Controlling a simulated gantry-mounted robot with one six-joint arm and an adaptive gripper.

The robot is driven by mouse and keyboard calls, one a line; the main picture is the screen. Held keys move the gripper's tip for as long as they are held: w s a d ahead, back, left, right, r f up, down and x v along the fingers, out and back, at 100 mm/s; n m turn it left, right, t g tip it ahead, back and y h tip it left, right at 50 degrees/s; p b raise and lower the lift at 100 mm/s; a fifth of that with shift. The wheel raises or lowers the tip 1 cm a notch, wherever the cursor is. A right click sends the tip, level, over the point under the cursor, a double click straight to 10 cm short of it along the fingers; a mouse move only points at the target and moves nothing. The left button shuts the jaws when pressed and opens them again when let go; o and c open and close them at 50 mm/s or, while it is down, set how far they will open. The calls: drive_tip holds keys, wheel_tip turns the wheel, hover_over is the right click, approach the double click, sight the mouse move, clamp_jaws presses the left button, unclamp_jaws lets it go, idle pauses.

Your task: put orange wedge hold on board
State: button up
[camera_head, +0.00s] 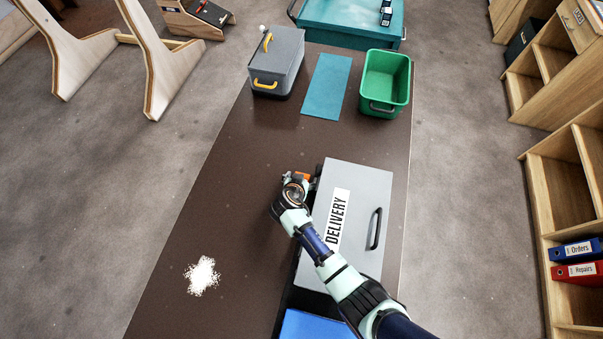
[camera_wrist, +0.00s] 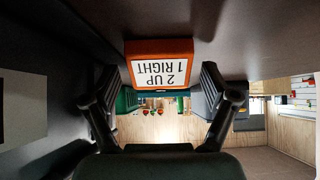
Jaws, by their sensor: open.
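An orange block (camera_head: 304,175) lies on the dark table against the left side of the grey delivery box. In the wrist view the orange block (camera_wrist: 162,50) carries a white label reading "2 UP 1 RIGHT", seen upside down. I cannot tell its full shape, so I cannot confirm a wedge. My gripper (camera_head: 298,181) is low over the table at the block. In the wrist view my gripper (camera_wrist: 158,85) is open, one finger on each side of the block, with visible gaps. No board is clearly identifiable; pale wooden frames (camera_head: 160,60) stand at the upper left.
The delivery box (camera_head: 365,185) stands close beside my gripper. A grey case with yellow handles (camera_head: 276,65), a teal mat (camera_head: 326,85) and a green bin (camera_head: 386,80) are at the far end. White powder (camera_head: 202,276) lies front left. The table's left middle is clear.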

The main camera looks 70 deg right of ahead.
drive_tip(key=shift+c, duration=0.3)
drive_tip(key=c, duration=1.3)
